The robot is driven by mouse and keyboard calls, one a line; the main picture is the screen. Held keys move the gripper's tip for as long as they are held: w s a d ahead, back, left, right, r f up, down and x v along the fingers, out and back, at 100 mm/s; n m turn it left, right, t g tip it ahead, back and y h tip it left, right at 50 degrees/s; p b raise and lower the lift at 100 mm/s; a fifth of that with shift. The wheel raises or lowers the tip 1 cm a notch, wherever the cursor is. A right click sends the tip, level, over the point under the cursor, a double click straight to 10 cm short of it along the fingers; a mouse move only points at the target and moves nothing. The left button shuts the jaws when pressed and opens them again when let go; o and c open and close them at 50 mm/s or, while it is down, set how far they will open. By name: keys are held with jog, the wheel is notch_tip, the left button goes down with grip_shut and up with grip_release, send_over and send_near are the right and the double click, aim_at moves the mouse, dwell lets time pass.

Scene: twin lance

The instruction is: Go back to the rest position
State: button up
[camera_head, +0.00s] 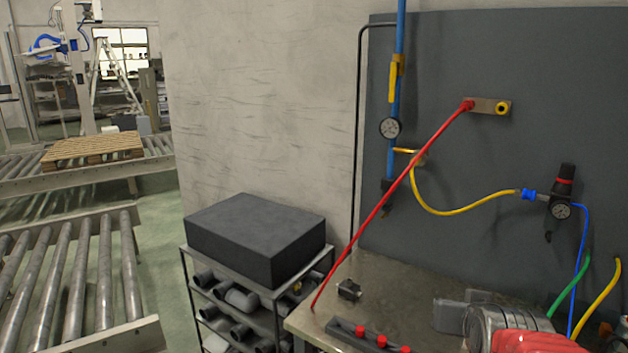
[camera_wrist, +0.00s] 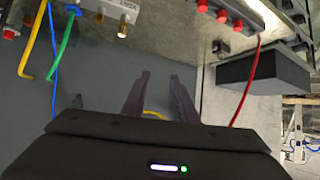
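My gripper (camera_wrist: 160,75) shows in the wrist view with its two dark fingers apart and nothing between them. Its fingertips are over the grey panel (camera_wrist: 105,75), and a piece of yellow hose (camera_wrist: 155,113) shows behind the finger bases. In the head view my red and grey arm is at the bottom right, over the workbench (camera_head: 385,285). The fingers cannot be made out there.
A red hose (camera_head: 390,190) slants from the panel fitting (camera_head: 490,106) to the bench. A yellow hose (camera_head: 450,211) hangs from the blue pipe (camera_head: 393,80). A rail with red knobs (camera_head: 365,335) lies on the bench. A black block (camera_head: 255,240) tops the shelf rack at left.

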jog(key=s+a+f+n+g+y, duration=0.1)
jog(key=s+a+g, duration=0.1)
jog(key=s+a, duration=0.4)
jog(key=s+a+f+n+g+y, duration=0.1)
jog(key=s+a+f+n+g, duration=0.1)
jog(key=s+a, duration=0.4)
jog(key=s+g, duration=0.1)
jog(key=s, duration=0.4)
jog(key=shift+s+y, duration=0.25)
jog(key=shift+y, duration=0.15)
jog(key=shift+f, duration=0.1)
jog(key=shift+c, duration=0.4)
dwell(0.6)
